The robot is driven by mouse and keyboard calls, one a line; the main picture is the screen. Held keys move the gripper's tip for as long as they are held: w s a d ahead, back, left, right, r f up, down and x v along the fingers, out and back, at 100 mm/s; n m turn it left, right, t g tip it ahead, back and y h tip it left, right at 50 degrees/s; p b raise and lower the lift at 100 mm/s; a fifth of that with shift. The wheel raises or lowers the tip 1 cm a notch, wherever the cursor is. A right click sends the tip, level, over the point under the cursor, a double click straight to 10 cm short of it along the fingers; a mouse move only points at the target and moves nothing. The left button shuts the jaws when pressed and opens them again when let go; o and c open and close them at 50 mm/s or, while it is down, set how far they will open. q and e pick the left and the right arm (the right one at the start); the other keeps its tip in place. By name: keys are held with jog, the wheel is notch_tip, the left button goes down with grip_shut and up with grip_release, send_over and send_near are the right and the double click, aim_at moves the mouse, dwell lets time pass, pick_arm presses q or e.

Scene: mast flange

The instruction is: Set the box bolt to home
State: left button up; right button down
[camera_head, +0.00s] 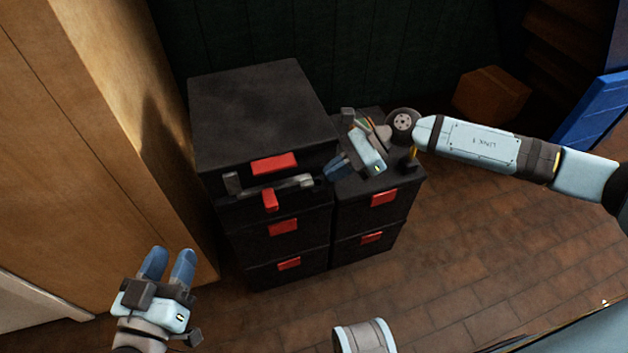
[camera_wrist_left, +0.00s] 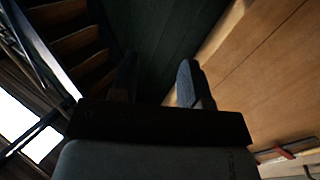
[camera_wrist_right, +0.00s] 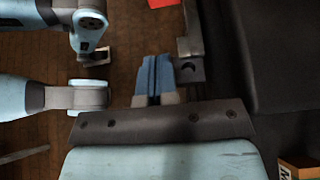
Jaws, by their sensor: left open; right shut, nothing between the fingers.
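The black box (camera_head: 262,105) tops the left stack, with red latches (camera_head: 273,163) on its front. The box bolt (camera_head: 280,187), a grey bar, runs across that front, with a dark bracket (camera_head: 231,183) at its left end. My right gripper (camera_head: 333,170) is shut and empty, its blue fingertips by the bar's right end; I cannot tell whether they touch. In the right wrist view the shut fingers (camera_wrist_right: 152,75) are beside a dark metal piece with a round opening (camera_wrist_right: 190,69). My left gripper (camera_head: 168,262) is open and empty, well away at lower left; its fingers also show in the left wrist view (camera_wrist_left: 157,85).
A shorter black stack (camera_head: 378,222) with red latches stands right of the box, under my right arm. A wooden cabinet (camera_head: 100,120) stands at the left. A cardboard box (camera_head: 491,95) and a blue panel (camera_head: 592,112) are at the back right.

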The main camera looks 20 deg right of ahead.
pick_arm(q)
jog(key=shift+s+f+y, duration=0.15)
jog(key=shift+f+y, duration=0.15)
jog(key=shift+f, duration=0.35)
pick_arm(e)
jog(key=shift+v, duration=1.2)
pick_arm(q)
jog(key=shift+r, duration=0.1)
pick_arm(e)
jog(key=shift+f, duration=0.1)
